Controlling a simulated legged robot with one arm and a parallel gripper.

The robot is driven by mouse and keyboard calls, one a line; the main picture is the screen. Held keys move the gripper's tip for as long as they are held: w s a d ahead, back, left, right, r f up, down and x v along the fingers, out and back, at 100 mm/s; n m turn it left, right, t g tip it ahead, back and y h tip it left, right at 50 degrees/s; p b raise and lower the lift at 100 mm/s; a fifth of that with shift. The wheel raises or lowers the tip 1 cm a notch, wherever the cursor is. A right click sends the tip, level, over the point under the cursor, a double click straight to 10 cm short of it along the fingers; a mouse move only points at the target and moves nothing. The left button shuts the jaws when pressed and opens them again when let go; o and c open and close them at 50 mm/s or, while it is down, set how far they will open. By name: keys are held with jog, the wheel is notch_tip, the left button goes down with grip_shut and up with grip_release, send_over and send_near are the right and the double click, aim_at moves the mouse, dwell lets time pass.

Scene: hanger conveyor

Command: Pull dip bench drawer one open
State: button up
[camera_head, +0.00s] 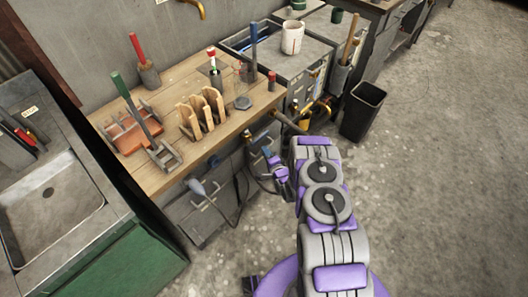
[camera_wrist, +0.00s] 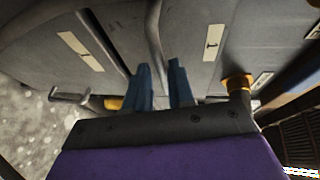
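My gripper (camera_wrist: 160,72) has two blue fingers standing apart with a visible gap, close to the drawer fronts. A handle with a yellow end mount (camera_wrist: 238,84) is right of the fingers. The fingers and gripper body hide its middle, so I cannot tell whether they touch it. In the head view, my gripper (camera_head: 266,158) is low beside the front of the wooden-topped bench (camera_head: 178,85). The drawer fronts look closed where visible.
A second grey front with a pale label (camera_wrist: 80,51) is at left in the wrist view. In the head view, a sink unit (camera_head: 55,205) stands left and a black bin (camera_head: 363,110) stands right of the bench. The concrete floor (camera_head: 440,170) at right is clear.

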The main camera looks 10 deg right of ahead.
jog(key=shift+x, duration=1.4)
grip_shut()
jog(key=shift+s, duration=0.1)
